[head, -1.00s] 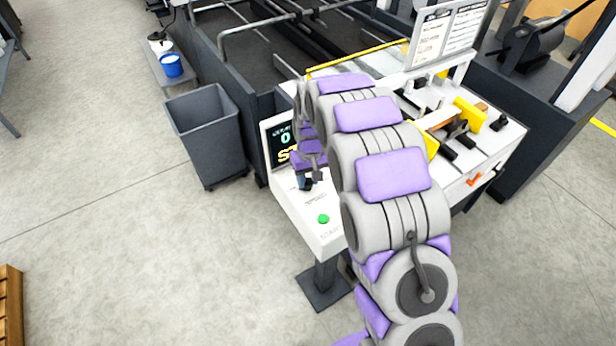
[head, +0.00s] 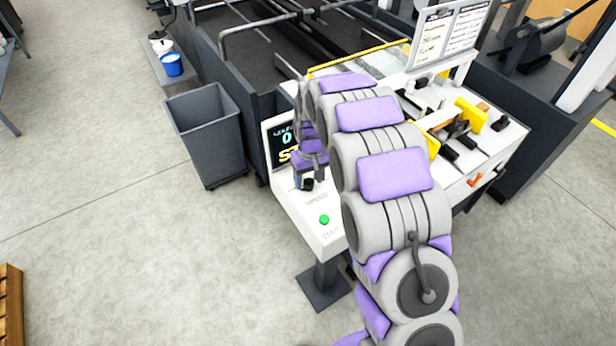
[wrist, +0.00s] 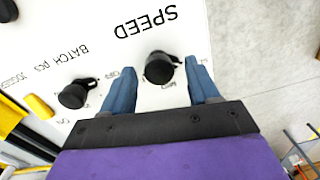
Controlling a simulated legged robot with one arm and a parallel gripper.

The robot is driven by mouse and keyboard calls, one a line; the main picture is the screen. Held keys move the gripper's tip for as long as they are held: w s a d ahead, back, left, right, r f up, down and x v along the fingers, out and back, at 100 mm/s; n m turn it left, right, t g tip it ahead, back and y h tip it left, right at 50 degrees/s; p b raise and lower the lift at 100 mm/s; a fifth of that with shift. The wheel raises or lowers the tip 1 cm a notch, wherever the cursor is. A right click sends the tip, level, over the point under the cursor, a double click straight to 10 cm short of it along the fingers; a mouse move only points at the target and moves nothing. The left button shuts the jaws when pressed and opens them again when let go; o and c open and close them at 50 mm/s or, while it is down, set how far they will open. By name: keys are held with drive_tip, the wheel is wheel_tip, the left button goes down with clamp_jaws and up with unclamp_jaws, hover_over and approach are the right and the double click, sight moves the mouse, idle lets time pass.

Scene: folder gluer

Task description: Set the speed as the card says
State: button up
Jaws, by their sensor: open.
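The black speed knob (wrist: 159,68) sits on the white panel under the word SPEED. It also shows in the head view (head: 308,184). My gripper (wrist: 160,72) is open, with one blue finger on each side of the knob; I cannot tell whether either touches it. In the head view my gripper (head: 309,178) is over the control panel (head: 312,226). The display (head: 281,146) shows a 0 and yellow letters starting ST, partly hidden by my arm.
A second black knob (wrist: 75,94), marked BATCH PCS, is left of my fingers. A yellow part (wrist: 38,106) lies beyond it. A green button (head: 323,219) is on the panel's near end. A grey bin (head: 208,135) stands left of the machine. The floor in front is clear.

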sight(312, 181)
wheel_tip(312, 181, up, 17)
drive_tip(key=p, duration=0.1)
drive_tip(key=shift+w+d+r+p, duration=0.15)
drive_tip(key=shift+w+d+p, duration=0.05)
drive_tip(key=shift+d+p, duration=0.15)
drive_tip(key=shift+a, duration=0.1)
idle(0.3)
drive_tip(key=s+d+r+m+b, duration=0.15)
drive_tip(key=s+d, duration=0.35)
drive_tip(key=s, duration=0.5)
drive_tip(key=s+d+r+m, duration=0.1)
drive_tip(key=s+d+r, duration=0.2)
drive_tip(key=s+d, duration=0.45)
drive_tip(key=s+d+f+m+b, duration=0.1)
drive_tip(key=s+f, duration=0.1)
drive_tip(key=s, duration=0.9)
drive_tip(key=s+d+f+m+g, duration=0.1)
drive_tip(key=s+d+f, duration=0.1)
drive_tip(key=s, duration=1)
drive_tip(key=shift+f+m+g+b, duration=0.3)
drive_tip(key=shift+f+m+b, duration=0.1)
drive_tip(key=shift+f, duration=0.15)
